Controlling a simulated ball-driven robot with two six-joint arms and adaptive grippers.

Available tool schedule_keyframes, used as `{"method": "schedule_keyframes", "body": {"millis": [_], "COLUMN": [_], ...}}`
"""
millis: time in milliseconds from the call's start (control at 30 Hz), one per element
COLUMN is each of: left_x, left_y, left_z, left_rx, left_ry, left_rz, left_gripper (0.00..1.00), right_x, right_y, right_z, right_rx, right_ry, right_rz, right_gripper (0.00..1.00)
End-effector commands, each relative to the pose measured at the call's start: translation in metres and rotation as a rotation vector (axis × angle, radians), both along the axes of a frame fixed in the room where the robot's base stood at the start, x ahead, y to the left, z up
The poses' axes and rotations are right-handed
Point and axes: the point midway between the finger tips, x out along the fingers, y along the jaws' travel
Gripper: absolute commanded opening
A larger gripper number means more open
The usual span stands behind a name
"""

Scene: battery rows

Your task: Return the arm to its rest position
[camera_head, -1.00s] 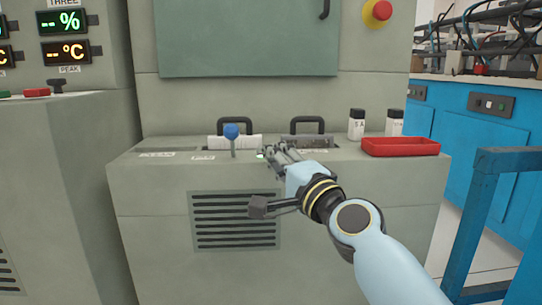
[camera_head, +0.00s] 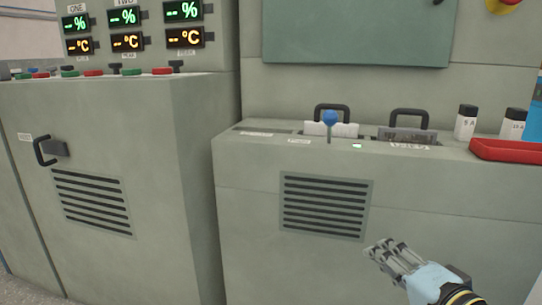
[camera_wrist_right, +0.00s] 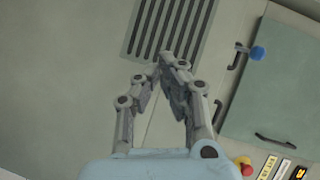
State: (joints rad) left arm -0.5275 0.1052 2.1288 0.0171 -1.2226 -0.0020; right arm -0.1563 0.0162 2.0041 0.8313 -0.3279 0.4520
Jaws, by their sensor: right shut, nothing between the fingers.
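My right gripper (camera_head: 380,249) is at the lower right of the head view, in front of the grey cabinet and right of its slotted vent (camera_head: 324,206). It is shut and empty. In the right wrist view my right gripper (camera_wrist_right: 160,66) has its fingertips together, just below the vent (camera_wrist_right: 168,28) in the picture. My left gripper does not show.
The cabinet top (camera_head: 268,137) carries a lever with a blue knob (camera_head: 330,117), black handles, white containers (camera_head: 466,122) and a red tray (camera_head: 506,150). Another cabinet (camera_head: 90,120) stands at left, with displays behind. The space left of my right gripper is clear.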

Motion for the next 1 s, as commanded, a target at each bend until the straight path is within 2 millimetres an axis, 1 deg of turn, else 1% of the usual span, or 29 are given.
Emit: {"method": "schedule_keyframes", "body": {"millis": [33, 67, 100, 167, 200, 300, 333, 367, 400, 500, 633, 700, 867, 1000], "left_x": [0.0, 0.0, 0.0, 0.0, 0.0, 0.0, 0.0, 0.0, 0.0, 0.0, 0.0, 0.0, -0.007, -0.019], "left_y": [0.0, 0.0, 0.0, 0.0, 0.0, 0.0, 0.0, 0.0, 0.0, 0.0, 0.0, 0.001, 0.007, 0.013], "left_z": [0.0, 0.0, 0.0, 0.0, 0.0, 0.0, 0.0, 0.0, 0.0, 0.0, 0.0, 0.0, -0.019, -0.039], "left_rx": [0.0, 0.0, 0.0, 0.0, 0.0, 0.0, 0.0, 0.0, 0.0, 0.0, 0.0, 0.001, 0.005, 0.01], "left_ry": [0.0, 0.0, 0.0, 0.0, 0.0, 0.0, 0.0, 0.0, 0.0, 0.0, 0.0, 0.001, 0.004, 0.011], "left_rz": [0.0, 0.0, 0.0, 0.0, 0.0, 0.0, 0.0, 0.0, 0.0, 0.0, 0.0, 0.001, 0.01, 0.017], "left_gripper": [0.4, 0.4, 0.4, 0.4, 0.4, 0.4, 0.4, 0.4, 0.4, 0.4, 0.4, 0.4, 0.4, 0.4], "right_x": [-0.031, -0.048, -0.072, -0.109, -0.13, -0.179, -0.192, -0.204, -0.22, -0.255, -0.286, -0.3, -0.305, -0.316], "right_y": [0.002, 0.003, 0.004, 0.001, -0.002, -0.012, -0.017, -0.021, -0.027, -0.045, -0.074, -0.081, -0.086, -0.092], "right_z": [-0.032, -0.05, -0.072, -0.102, -0.118, -0.148, -0.155, -0.16, -0.168, -0.18, -0.185, -0.187, -0.207, -0.226], "right_rx": [-0.102, -0.171, -0.262, -0.392, -0.47, -0.638, -0.683, -0.728, -0.782, -0.919, -1.099, -1.146, -1.137, -1.133], "right_ry": [0.089, 0.142, 0.211, 0.313, 0.372, 0.505, 0.542, 0.575, 0.622, 0.732, 0.874, 0.923, 0.925, 0.936], "right_rz": [0.053, 0.093, 0.146, 0.229, 0.282, 0.401, 0.435, 0.467, 0.51, 0.615, 0.752, 0.828, 0.811, 0.807], "right_gripper": [0.0, 0.0, 0.0, 0.0, 0.0, 0.0, 0.0, 0.0, 0.0, 0.0, 0.0, 0.0, 0.0, 0.0]}}
